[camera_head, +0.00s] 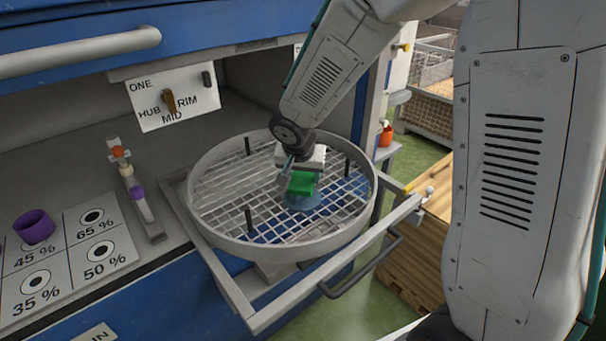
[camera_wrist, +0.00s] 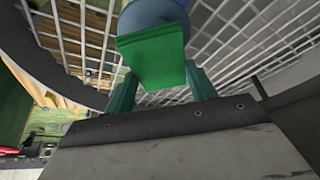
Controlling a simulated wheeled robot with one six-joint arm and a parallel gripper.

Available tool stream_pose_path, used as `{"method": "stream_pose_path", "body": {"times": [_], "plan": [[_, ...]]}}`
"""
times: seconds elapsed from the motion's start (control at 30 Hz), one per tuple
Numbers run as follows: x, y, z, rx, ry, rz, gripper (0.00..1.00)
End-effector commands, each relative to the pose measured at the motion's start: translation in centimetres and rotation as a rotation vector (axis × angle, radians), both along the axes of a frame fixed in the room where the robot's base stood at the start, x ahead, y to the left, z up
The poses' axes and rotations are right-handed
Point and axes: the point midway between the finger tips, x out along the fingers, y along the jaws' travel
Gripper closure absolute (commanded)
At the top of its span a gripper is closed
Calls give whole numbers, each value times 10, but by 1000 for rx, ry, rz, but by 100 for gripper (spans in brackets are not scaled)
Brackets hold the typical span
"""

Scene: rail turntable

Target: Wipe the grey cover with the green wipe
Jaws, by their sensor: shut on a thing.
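My gripper (camera_head: 300,170) is over the wire-mesh round basket on the pulled-out frame. It is shut on the green wipe (camera_head: 303,184), a block-like green piece that also shows between the fingers in the wrist view (camera_wrist: 155,62). A blue-grey rounded thing (camera_head: 303,203) stands on the mesh directly under the wipe; it also shows beyond the wipe in the wrist view (camera_wrist: 150,12). It may be the grey cover; its top is hidden by the wipe. I cannot tell whether the wipe touches it.
The round basket (camera_head: 204,232) has a raised grey rim and several black upright pegs. A sliding frame with a black handle (camera_head: 362,266) carries it. A dial panel (camera_head: 166,98) marks ONE, HUB, MID, RIM. A purple cup (camera_head: 34,226) stands on a percentage board at left.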

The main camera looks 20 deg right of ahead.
Motion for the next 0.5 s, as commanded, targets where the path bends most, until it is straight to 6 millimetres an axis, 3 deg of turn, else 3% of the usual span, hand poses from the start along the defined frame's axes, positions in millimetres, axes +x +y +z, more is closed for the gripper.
{"method": "stream_pose_path", "body": {"times": [0.5], "plan": [[0, 0, -8, 0, 0, 0, 63]]}}
